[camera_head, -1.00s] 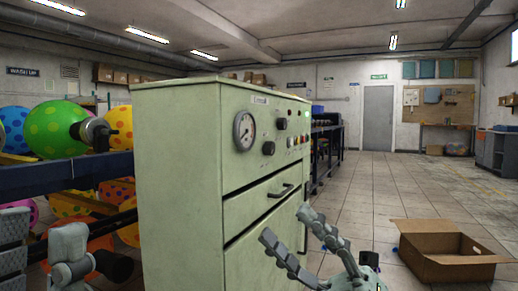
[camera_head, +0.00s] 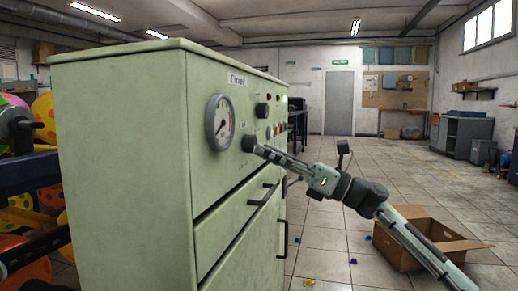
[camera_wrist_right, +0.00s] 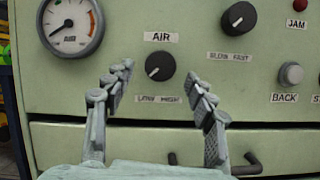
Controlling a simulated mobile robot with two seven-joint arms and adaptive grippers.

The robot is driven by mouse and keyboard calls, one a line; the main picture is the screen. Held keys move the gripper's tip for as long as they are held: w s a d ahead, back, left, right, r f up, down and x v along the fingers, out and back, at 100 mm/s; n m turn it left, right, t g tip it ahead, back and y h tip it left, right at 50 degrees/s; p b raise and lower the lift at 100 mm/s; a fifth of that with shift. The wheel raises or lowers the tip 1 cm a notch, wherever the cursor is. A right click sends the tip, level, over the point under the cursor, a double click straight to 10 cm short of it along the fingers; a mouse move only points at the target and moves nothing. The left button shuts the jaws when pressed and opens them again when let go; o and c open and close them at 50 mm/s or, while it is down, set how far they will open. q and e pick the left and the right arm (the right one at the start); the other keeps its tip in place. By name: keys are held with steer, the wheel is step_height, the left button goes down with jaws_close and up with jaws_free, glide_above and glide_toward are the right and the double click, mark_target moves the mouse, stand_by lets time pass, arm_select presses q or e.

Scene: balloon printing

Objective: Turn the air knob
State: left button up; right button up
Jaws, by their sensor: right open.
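The air knob (camera_wrist_right: 160,66) is a round black dial with a white mark pointing to the lower left, under an AIR label and above a LOW HIGH label. In the head view the air knob (camera_head: 248,143) sits on the green cabinet's front, right of the gauge. My right gripper (camera_wrist_right: 160,73) is open, with one finger left and one right of the knob, and appears not to grip it. In the head view the right gripper (camera_head: 262,151) reaches in from the right; its fingers overlap there.
The green cabinet (camera_head: 120,150) carries a pressure gauge (camera_head: 220,122), a second black knob (camera_wrist_right: 239,18) and several buttons. Drawer handles (camera_head: 264,195) stick out below. An open cardboard box (camera_head: 400,250) stands on the floor at right. Balloons are at left.

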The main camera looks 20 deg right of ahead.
mark_target(250, 144)
steer(key=x, duration=0.2)
steer(key=shift+w+a, duration=0.2)
steer(key=shift+a, duration=0.05)
steer(key=c, duration=1.2)
